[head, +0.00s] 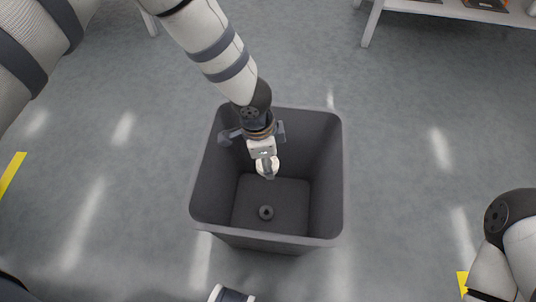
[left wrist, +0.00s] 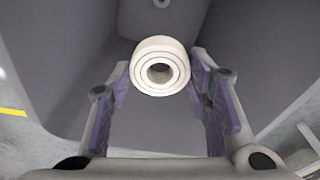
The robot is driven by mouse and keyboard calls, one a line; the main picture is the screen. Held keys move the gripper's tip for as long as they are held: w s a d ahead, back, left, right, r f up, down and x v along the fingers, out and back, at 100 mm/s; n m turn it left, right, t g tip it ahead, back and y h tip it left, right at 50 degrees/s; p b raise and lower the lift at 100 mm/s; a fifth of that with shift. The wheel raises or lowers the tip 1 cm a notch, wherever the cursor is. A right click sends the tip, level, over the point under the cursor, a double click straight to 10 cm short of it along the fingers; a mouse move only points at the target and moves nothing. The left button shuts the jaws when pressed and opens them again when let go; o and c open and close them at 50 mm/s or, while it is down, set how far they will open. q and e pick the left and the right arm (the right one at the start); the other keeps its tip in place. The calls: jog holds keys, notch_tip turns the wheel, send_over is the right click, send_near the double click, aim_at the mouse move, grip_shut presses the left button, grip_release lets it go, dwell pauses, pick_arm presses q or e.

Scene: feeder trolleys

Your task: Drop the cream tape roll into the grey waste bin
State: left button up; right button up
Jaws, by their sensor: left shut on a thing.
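The cream tape roll (left wrist: 160,45) is pinched between the fingertips of my left gripper (left wrist: 160,78), with its round hole facing the left wrist camera. In the head view the roll (head: 262,169) is a small pale shape at the tip of the left gripper, partly hidden by it. The grey waste bin (head: 198,190) is open and upright in the middle of the head view. My left gripper hangs over the bin opening, inside its rim as seen from above. My right arm shows at the lower right, but its gripper is not in view.
A small dark ring-shaped thing (head: 266,212) lies on the bin floor. A white-framed shelf (head: 455,12) with boxes stands at the top right. Yellow marks (head: 11,172) lie on the grey floor, which is clear around the bin.

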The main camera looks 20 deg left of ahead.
pick_arm(q)
jog(key=o, duration=1)
jog(key=r, duration=0.4)
jog(key=a+r, duration=0.1)
jog(key=r, duration=0.7)
jog(key=shift+s+a, duration=0.15)
jog(key=shift+s, duration=0.15)
jog(key=shift+r, duration=0.1)
